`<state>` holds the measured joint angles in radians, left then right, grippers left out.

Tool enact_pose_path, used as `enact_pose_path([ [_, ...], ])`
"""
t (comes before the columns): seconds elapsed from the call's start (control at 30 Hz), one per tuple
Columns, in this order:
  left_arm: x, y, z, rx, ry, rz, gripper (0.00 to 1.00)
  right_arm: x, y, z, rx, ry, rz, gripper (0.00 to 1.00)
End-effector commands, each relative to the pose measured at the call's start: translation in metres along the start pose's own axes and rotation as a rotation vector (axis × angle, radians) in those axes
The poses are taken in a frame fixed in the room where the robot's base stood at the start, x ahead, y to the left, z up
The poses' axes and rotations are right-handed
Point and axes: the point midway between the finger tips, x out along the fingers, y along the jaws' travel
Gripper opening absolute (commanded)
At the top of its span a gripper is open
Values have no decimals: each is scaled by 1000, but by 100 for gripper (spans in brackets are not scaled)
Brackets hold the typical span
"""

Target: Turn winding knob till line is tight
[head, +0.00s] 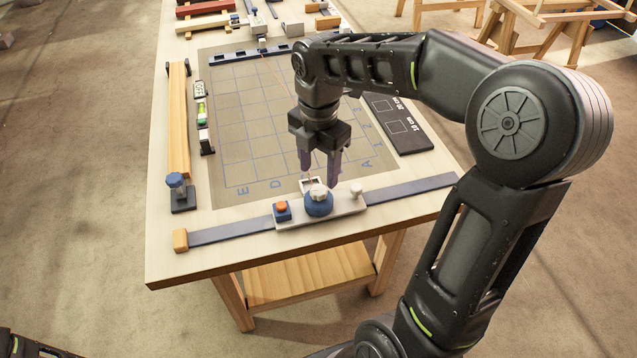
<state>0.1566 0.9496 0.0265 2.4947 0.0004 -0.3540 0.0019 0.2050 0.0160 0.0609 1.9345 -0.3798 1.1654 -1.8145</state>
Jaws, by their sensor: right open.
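The winding knob (319,206) is a round blue knob with a pale lobed top. It sits on a light carriage plate (344,207) at the table's front edge. A blue block with an orange button (282,208) is left of the knob, and a pale peg (356,190) is right of it. My right gripper (320,184) points down just above and behind the knob, jaws apart, with nothing seen between them. I cannot tell if a fingertip touches the knob. My left gripper is out of view.
The carriage rides a dark blue rail (410,189) with a wooden end block (180,240). A gridded mat (230,150) lies behind it. A wooden lath (178,120) with a blue-knobbed clamp (176,184) is at left, a black marked board (402,128) at right.

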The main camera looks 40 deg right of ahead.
Motion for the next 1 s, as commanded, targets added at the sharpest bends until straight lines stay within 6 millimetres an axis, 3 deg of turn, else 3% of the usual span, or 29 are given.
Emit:
enact_pose_path([
  [0.3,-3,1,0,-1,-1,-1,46,47,0,0,0,1,-3,54],
  [0.67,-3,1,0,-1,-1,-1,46,55,0,0,1,1,0,54],
  [1.0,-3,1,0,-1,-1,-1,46,55,0,0,1,1,0,28],
])
